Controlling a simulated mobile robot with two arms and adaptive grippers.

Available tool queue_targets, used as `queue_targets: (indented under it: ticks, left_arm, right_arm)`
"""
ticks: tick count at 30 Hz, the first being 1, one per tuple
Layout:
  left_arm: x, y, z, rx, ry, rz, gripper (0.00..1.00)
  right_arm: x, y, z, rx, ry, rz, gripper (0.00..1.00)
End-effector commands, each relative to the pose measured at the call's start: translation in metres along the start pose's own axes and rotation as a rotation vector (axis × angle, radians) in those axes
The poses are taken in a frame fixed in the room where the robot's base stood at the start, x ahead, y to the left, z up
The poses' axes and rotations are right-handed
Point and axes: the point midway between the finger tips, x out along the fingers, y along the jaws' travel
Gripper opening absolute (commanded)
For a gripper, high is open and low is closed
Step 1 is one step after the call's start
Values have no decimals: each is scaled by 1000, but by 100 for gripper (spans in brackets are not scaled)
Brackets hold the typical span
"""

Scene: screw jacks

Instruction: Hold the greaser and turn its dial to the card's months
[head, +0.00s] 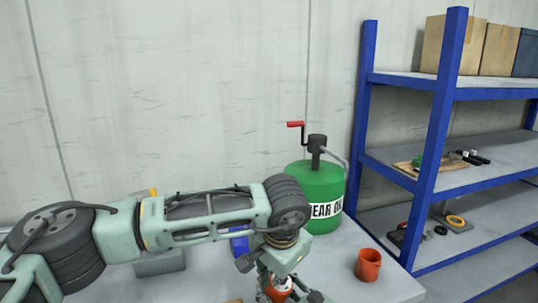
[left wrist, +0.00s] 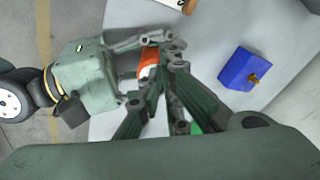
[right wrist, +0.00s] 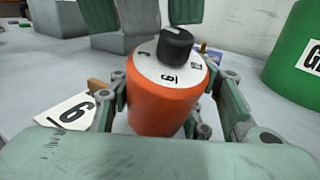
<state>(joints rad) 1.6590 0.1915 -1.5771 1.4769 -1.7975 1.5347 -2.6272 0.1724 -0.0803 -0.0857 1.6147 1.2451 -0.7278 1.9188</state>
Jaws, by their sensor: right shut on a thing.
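The greaser (right wrist: 160,105) is an orange cylinder with a white numbered face and a black dial knob (right wrist: 175,45). A small white mark shows on the knob. A 6-like figure on the face is towards the camera. My right gripper (right wrist: 160,118) is shut around the greaser's body, which stands roughly upright. The greaser also shows in the left wrist view (left wrist: 148,62). My left gripper (right wrist: 142,18) is above it, its fingers apart near the knob; contact is not clear. The card (right wrist: 68,118) reads 6 and lies to the left of the greaser.
A green gear-oil drum (head: 318,190) with a red-handled crank stands at the back of the table. An orange cup (head: 368,265) stands at the right, and a blue box (left wrist: 240,68) lies nearby. Blue shelving (head: 435,150) stands to the right.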

Motion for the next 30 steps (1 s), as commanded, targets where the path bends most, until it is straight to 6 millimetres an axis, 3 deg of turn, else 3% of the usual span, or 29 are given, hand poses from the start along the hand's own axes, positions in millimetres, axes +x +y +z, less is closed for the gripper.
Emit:
queue_targets:
  ticks: [1, 4, 25, 30]
  left_arm:
    - [4, 9, 0, 11, -2, 14, 0]
    - [4, 11, 0, 12, -3, 14, 0]
    - [4, 14, 9, 10, -9, 13, 0]
    - [-4, 13, 7, 8, -8, 11, 0]
  right_arm:
    - [1, 4, -6, -2, 10, 10, 5]
    - [1, 5, -5, -2, 9, 11, 5]
    - [2, 6, -2, 0, 3, 14, 3]
    - [2, 5, -2, 1, 2, 11, 2]
